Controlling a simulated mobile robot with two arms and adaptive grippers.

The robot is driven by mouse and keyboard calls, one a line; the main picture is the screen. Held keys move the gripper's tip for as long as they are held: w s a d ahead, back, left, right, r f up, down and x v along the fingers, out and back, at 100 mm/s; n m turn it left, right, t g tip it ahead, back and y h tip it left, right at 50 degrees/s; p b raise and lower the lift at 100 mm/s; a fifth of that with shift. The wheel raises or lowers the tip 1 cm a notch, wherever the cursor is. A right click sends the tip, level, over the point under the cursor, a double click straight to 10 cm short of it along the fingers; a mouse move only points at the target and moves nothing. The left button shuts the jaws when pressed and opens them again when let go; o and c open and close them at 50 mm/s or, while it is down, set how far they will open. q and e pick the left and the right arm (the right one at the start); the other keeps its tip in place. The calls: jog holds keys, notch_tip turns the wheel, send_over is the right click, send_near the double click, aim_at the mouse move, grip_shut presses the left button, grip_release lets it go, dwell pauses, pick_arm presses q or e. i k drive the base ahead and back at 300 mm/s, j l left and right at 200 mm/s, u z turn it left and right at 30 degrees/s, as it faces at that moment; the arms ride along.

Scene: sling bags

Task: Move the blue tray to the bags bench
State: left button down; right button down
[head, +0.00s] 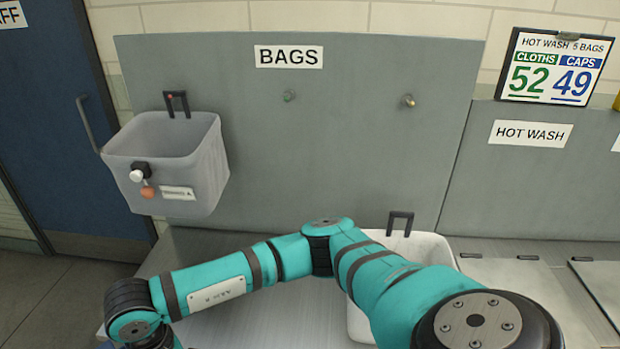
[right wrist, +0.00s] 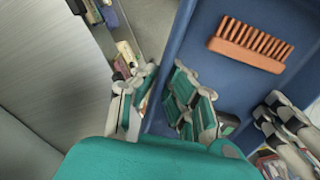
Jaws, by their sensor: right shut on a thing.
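The blue tray (right wrist: 215,25) shows only in the right wrist view, with an orange-brown comb-like brush (right wrist: 250,45) lying inside it. My right gripper (right wrist: 160,92) has its fingers on either side of the tray's left wall and is shut on that wall. What looks like my left gripper (right wrist: 290,130) is at the right edge of that view, by the tray; its grip is unclear. In the head view, the bags bench (head: 270,318) is below the grey panel with the BAGS sign (head: 288,57). My right arm crosses in front of the bench; no gripper shows there.
A grey bag (head: 205,165) hangs at the panel's left. A white bag (head: 430,248) is on the bench's right side, partly hidden by my arm. The HOT WASH bench (head: 510,278) adjoins at the right. A blue door (head: 45,110) is at the left. The bench's left-middle surface looks bare.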

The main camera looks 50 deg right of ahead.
aim_at(269, 296)
jog(key=i+l+z, duration=0.15)
jog(key=z, duration=0.3)
jog(key=i+z, duration=0.65)
jog(key=z, duration=0.25)
